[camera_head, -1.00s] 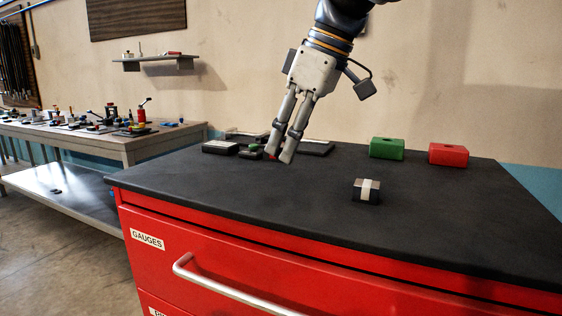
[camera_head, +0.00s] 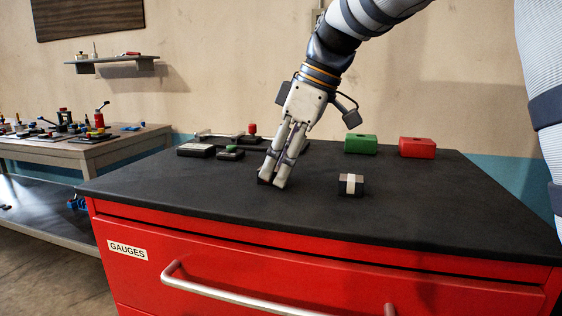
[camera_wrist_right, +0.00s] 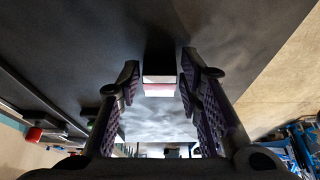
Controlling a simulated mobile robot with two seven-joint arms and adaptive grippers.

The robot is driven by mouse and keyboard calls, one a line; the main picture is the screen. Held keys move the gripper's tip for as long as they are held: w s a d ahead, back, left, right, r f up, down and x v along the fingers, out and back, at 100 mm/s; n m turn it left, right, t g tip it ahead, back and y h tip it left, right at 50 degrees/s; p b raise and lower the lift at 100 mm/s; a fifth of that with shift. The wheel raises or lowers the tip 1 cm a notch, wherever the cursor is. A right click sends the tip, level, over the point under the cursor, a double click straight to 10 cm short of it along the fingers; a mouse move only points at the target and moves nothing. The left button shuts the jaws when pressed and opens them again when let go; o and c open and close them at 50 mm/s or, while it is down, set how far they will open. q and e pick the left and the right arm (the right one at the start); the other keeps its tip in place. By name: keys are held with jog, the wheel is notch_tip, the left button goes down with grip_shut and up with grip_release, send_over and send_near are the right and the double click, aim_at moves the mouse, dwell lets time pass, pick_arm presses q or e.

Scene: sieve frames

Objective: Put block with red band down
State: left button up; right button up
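The block with red band shows between the fingers of my right gripper (camera_wrist_right: 160,70) in the right wrist view (camera_wrist_right: 159,87), with a pale and a reddish stripe on its near face. In the head view my right gripper (camera_head: 274,183) points down at the black worktop (camera_head: 220,205), near its middle. Its fingers stand on both sides of the dark block, at or just above the surface. I take the gripper as shut on it; the contact itself is hard to see. The fingers hide most of the block there. My left gripper is not in view.
A dark block with a white band (camera_head: 351,184) lies right of the gripper. Green (camera_head: 360,144) and red (camera_head: 417,147) blocks stand farther back. Gauges and a grey case (camera_head: 196,150) lie back left. The front and left of the worktop are clear.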

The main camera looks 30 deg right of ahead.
jog(key=shift+o, duration=0.2)
jog(key=shift+d+r, duration=0.1)
jog(key=shift+r, duration=0.3)
jog(key=v, duration=1.1)
jog(key=shift+r, duration=0.25)
jog(key=shift+f, duration=0.1)
